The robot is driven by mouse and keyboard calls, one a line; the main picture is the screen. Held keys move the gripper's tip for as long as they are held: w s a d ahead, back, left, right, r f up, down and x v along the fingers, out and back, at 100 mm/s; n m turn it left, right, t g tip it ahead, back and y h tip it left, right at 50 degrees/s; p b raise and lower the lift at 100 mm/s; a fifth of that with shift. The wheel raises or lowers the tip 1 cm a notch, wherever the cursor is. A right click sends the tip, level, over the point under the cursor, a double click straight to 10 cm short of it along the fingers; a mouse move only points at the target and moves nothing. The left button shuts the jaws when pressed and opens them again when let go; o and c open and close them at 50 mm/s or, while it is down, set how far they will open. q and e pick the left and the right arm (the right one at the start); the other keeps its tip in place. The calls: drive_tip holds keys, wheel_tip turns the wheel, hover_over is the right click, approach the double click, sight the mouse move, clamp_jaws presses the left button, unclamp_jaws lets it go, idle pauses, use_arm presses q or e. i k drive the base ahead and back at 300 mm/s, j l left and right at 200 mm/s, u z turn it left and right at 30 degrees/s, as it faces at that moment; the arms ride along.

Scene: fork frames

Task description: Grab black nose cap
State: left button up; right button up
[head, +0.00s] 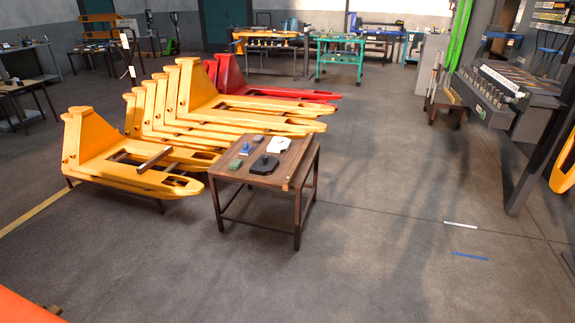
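A small wooden table (294,172) on dark metal legs stands near the middle of the view. A flat black piece (264,165) lies on its top near the front edge. It may be the black nose cap, but it is too small to be sure. Beside it are a green block (235,164), a blue piece (245,149), a white piece (279,144) and a small dark piece (258,138). Neither of my grippers shows in the head view.
Several yellow fork frames (180,110) stand left of and behind the table, with a red one (240,80) beyond. A dark rack (510,90) stands at the right. An orange surface (22,308) shows at bottom left. The floor in front and right of the table is clear.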

sight(265, 164)
drive_tip(key=i+j+z, duration=0.7)
drive_tip(key=z, duration=0.2)
drive_tip(key=i+j+z, duration=0.2)
drive_tip(key=j+z, duration=0.25)
drive_tip(key=j, duration=0.2)
